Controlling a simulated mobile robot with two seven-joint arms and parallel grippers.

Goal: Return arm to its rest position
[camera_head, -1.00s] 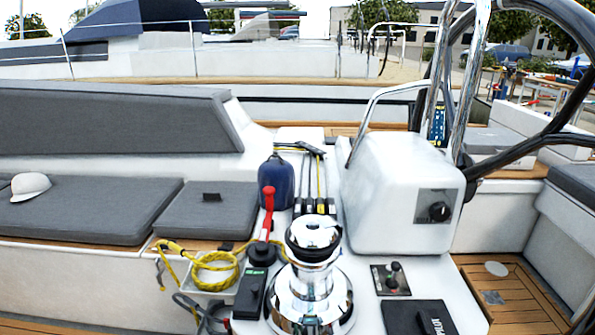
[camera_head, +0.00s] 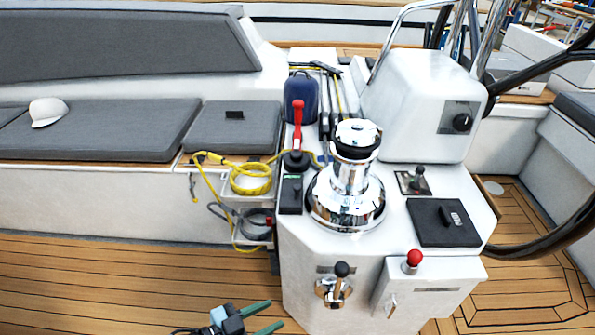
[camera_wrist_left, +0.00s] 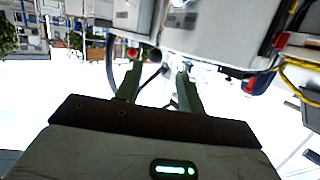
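My left gripper (camera_head: 264,318) shows at the bottom of the head view, low over the teak floor, left of the white console (camera_head: 308,255). Its two green fingers are spread apart with nothing between them. In the left wrist view the fingers of the left gripper (camera_wrist_left: 158,88) also stand apart and empty, with the console upside down behind them. The gripper looks clear of the console. My right gripper is in neither view.
The console carries a chrome winch (camera_head: 347,190), a red-handled lever (camera_head: 298,125), a black-knobbed lever (camera_head: 340,272) and a red knob (camera_head: 413,260). Yellow rope (camera_head: 250,178) hangs at its left side. A grey bench with a white cap (camera_head: 47,112) is at left. The teak floor (camera_head: 110,275) is clear.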

